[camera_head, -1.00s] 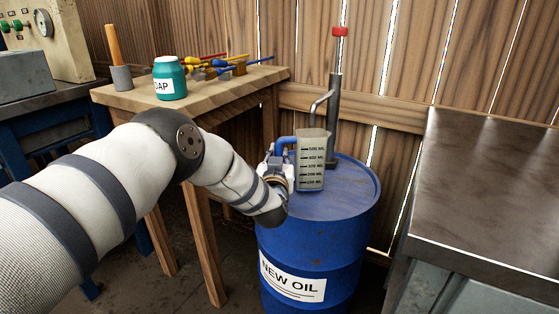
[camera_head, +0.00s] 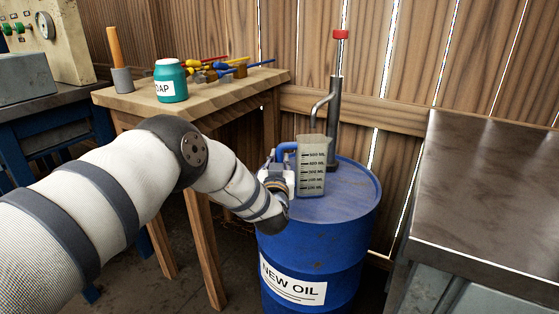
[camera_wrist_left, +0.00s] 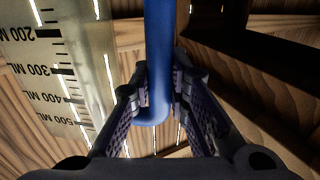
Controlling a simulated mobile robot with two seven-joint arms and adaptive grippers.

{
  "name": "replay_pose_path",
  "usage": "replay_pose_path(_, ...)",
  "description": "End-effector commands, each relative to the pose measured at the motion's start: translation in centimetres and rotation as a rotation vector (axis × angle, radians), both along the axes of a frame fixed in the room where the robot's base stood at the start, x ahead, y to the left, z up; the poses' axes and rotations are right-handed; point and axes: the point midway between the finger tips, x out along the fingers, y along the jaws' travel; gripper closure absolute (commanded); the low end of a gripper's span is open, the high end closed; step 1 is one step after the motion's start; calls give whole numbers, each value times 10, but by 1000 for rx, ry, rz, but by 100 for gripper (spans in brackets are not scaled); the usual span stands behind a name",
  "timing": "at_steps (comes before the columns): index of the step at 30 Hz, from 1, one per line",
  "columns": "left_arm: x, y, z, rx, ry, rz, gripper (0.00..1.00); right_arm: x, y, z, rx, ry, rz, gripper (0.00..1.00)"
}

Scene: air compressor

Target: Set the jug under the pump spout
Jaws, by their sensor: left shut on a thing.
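The clear measuring jug (camera_head: 312,168) with black markings and a blue handle (camera_head: 284,150) is upright at the top of the blue oil drum (camera_head: 318,235). My left gripper (camera_head: 277,165) is shut on the handle, which also shows between its fingers in the left wrist view (camera_wrist_left: 157,60). The jug's marked wall (camera_wrist_left: 50,60) is at the left there. The pump (camera_head: 334,115) stands on the drum behind the jug, with its bent grey spout (camera_head: 318,105) above the jug's rim. I cannot tell whether the jug's base touches the drum lid. My right gripper is out of view.
A wooden table (camera_head: 130,100) at the left holds a teal soap jar (camera_head: 170,82), a wooden-handled tool (camera_head: 118,60) and several coloured tools (camera_head: 215,70). A metal-topped bench (camera_head: 490,190) stands at the right. The drum lid's front is clear.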

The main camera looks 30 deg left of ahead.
Motion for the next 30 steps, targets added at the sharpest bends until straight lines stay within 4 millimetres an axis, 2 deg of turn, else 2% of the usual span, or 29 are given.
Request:
replay_pose_path(8, 0, 0, -6, 0, -1, 0, 100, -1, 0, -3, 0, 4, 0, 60)
replay_pose_path(9, 0, 0, -5, 0, -1, 0, 78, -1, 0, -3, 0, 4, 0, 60)
replay_pose_path(11, 0, 0, -5, 0, -1, 0, 64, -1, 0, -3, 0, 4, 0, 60)
replay_pose_path(12, 0, 0, -5, 0, -1, 0, 61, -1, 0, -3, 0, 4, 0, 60)
replay_pose_path(20, 0, 0, -6, 0, 0, 0, 61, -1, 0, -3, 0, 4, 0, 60)
replay_pose_path(23, -8, -4, -6, -1, 2, -1, 61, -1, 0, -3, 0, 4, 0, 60)
replay_pose_path(26, -27, -12, -5, -1, 3, -2, 61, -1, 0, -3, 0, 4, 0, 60)
replay_pose_path(30, -63, -29, -6, -1, 4, -4, 61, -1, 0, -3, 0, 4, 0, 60)
